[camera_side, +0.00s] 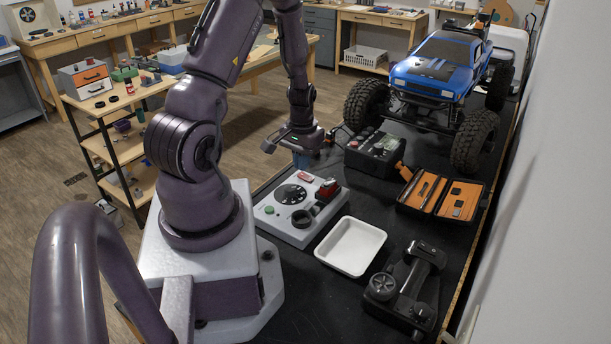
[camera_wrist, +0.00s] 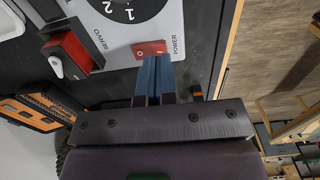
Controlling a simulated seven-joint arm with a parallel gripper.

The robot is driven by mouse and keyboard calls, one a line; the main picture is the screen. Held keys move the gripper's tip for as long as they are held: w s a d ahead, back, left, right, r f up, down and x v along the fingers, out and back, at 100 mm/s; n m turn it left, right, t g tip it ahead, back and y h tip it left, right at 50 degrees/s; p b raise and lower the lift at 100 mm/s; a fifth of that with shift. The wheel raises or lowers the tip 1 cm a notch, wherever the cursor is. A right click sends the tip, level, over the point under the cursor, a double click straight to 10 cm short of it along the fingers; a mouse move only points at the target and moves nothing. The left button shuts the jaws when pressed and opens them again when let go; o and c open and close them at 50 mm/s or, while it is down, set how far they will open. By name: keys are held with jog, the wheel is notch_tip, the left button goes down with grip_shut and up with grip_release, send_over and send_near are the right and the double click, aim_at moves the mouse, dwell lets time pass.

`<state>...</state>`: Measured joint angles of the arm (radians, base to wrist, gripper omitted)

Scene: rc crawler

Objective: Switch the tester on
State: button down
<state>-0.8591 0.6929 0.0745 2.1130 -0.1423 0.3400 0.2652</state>
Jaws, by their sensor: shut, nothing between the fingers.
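The tester (camera_side: 283,222) is a pale grey box on the black bench mat, with a black dial (camera_side: 290,194), which also shows at the top of the wrist view (camera_wrist: 122,8). Its red rocker switch (camera_side: 305,176) sits near the far edge. In the wrist view the red switch (camera_wrist: 150,49) lies beside the word POWER, with light marks on its face. My gripper (camera_side: 303,160) points down over the tester's far edge. Its blue fingertips (camera_wrist: 157,64) are together and empty, right by the switch's edge. I cannot tell whether they touch it.
A red and black block (camera_side: 327,190) stands on the tester, with a black ring in front. A white tray (camera_side: 350,246), an orange-lined tool case (camera_side: 440,193), a black control box (camera_side: 375,152) and a blue crawler (camera_side: 440,65) stand nearby.

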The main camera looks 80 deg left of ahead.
aim_at(298, 183)
jog(key=shift+f, duration=1)
dwell(0.3)
jog(key=shift+r, duration=3.5)
jog(key=shift+s+d, duration=0.15)
jog(key=shift+d, duration=0.1)
jog(key=d+r+m+t, duration=0.5)
jog(key=d+r+m, duration=0.4)
jog(key=d+r, duration=1.5)
jog(key=d, duration=0.2)
jog(key=shift+s+d+t, duration=0.2)
jog(key=shift+d+t, duration=0.1)
